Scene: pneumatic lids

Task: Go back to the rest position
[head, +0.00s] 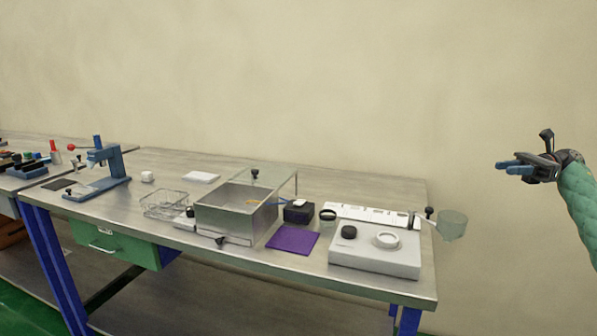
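My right gripper (508,161) is raised at the right side of the head view, in front of the bare wall. It is right of the workbench and above the level of its top, apart from everything on it. Its blue fingers point left and nothing shows between them. They are too small and too oblique to tell whether they are open or shut. My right arm, in a green sleeve, comes in from the right edge. My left gripper is not in view.
The metal workbench (340,178) holds a metal box (222,219) with a raised clear lid, a purple mat (292,239), a white device (375,258), a wire basket (165,204) and a blue press (113,165). A clear cup (452,226) overhangs its right end. Space around my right gripper is free.

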